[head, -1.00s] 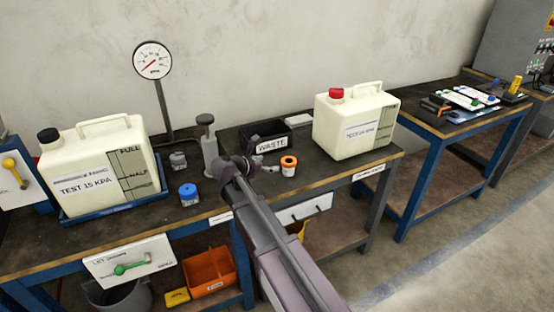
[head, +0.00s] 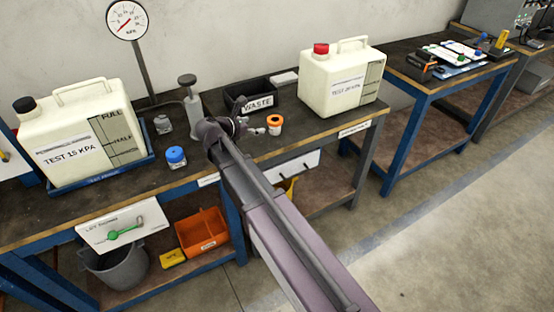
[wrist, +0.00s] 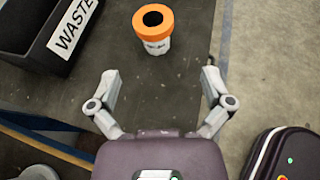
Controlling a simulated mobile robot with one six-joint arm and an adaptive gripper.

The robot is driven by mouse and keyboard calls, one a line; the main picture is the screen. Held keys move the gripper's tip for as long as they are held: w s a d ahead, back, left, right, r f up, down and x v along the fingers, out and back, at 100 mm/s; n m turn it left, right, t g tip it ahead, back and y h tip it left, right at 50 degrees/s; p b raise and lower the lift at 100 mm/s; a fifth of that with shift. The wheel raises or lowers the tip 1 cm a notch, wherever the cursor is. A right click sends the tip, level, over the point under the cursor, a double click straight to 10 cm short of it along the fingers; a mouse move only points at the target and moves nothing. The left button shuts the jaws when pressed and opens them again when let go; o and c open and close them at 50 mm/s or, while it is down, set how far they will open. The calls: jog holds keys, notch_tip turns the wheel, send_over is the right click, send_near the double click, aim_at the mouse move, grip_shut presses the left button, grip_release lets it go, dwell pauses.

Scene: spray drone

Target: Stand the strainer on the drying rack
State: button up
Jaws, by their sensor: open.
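A small white cup with an orange rim and a dark opening (head: 275,125) stands upright on the dark bench top. It looks like the strainer, but I cannot be sure. It also shows in the wrist view (wrist: 154,30), ahead of my gripper (wrist: 160,78). The two fingers are wide apart with nothing between them, and the cup is beyond their tips. In the head view my gripper (head: 253,128) is just left of the cup. I cannot make out a drying rack in either view.
A black WASTE bin (head: 262,97) stands behind the cup. A red-capped canister (head: 340,85) is to the right, a black-capped canister (head: 75,140) at left. A blue-capped jar (head: 176,157) and a pump bottle (head: 192,108) stand left of my gripper. The floor at right is clear.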

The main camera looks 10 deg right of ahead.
jog(key=s+d+f+m+g+y, duration=0.2)
jog(key=s+d+f+m+y, duration=0.1)
jog(key=s+m, duration=0.4)
jog(key=s+d+f+m+g+y, duration=0.3)
jog(key=s+f+m+y, duration=0.1)
jog(key=s+m, duration=0.4)
jog(key=s+d+f+m+g+y, duration=0.2)
jog(key=s+d+f+m+y, duration=0.1)
jog(key=s+m, duration=0.4)
jog(key=shift+s+f+m+g+y, duration=0.15)
jog(key=shift+f+m+g+y, duration=0.25)
jog(key=shift+m, duration=0.8)
jog(key=shift+f, duration=0.1)
notch_tip(320, 180, up, 18)
jog(key=p, duration=1.7)
jog(key=shift+f, duration=0.25)
